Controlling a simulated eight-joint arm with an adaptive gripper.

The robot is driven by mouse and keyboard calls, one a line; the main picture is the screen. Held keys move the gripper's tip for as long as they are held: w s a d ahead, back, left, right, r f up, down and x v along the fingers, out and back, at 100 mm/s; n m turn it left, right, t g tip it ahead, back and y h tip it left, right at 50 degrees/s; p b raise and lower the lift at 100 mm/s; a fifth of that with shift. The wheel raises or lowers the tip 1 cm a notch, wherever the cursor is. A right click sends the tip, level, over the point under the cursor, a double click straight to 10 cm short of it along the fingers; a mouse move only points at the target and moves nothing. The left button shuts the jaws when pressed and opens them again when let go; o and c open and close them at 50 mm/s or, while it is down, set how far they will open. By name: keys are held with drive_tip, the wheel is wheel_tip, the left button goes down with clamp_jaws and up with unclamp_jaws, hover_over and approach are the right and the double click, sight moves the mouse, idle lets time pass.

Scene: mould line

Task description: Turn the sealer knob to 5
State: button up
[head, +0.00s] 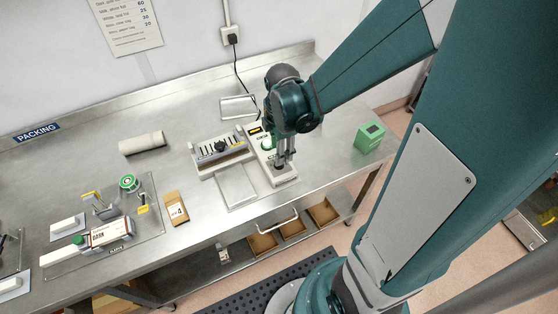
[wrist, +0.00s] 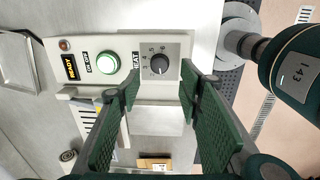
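The sealer (head: 262,156) is a pale unit on the steel bench, below my arm in the head view. In the wrist view its panel (wrist: 134,82) carries a dark round knob (wrist: 159,65) marked HEAT, with small numbers around it. The number its pointer shows is too small to read surely. My gripper (wrist: 160,84) is open, its green-padded fingers apart on either side of the knob in this picture. Nothing is between the pads. In the head view my gripper (head: 284,158) points down over the knob end of the panel; contact cannot be told.
Beside the knob are a round green ON/OFF button (wrist: 107,62) and a lit READY display (wrist: 70,67). A green box (head: 369,138) stands to the right on the bench. A grey tray (head: 236,186) lies in front. Bare bench lies between the sealer and the green box.

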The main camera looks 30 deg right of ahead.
drive_tip(key=shift+w+f, duration=0.15)
drive_tip(key=shift+f, duration=3.3)
drive_tip(key=c, duration=0.9)
